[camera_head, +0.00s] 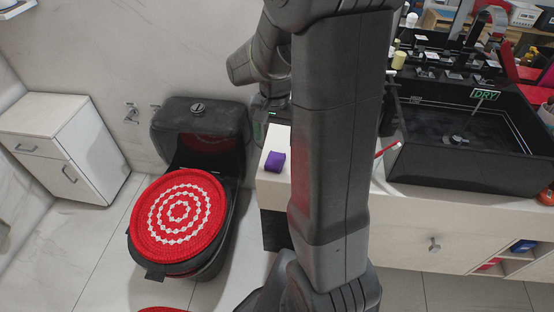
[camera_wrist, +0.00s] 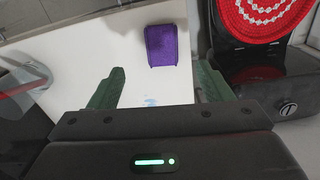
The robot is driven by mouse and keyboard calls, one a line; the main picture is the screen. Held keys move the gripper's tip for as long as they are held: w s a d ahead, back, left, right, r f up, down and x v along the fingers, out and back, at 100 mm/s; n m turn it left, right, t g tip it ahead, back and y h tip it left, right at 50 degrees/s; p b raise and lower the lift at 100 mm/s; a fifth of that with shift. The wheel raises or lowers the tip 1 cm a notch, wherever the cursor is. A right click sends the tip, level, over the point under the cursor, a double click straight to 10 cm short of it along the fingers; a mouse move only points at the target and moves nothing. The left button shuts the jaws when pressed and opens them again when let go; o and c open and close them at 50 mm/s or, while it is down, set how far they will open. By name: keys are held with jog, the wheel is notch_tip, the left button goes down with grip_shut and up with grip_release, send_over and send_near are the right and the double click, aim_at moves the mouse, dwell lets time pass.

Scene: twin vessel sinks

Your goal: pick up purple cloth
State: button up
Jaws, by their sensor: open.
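The purple cloth (camera_head: 275,161) is a small folded block lying on the left end of the white counter. In the wrist view the cloth (camera_wrist: 161,46) lies flat beyond my fingertips, near the counter's edge. My gripper (camera_wrist: 158,78) is open and empty, its two green fingers spread apart. The cloth sits ahead of the gap between them and is not touched.
A black vessel sink (camera_head: 460,140) stands on the counter (camera_head: 420,215) at the right. A black toilet (camera_head: 205,130) with a red and white crocheted cover (camera_head: 180,212) stands left of the counter. A white cabinet (camera_head: 70,148) is at far left.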

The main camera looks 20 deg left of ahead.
aim_at(275, 159)
jog(key=f, duration=0.9)
jog(key=shift+w+a+f+b, duration=0.1)
jog(key=shift+w+a+b, duration=0.1)
jog(key=shift+b, duration=0.15)
jog(key=c, duration=1)
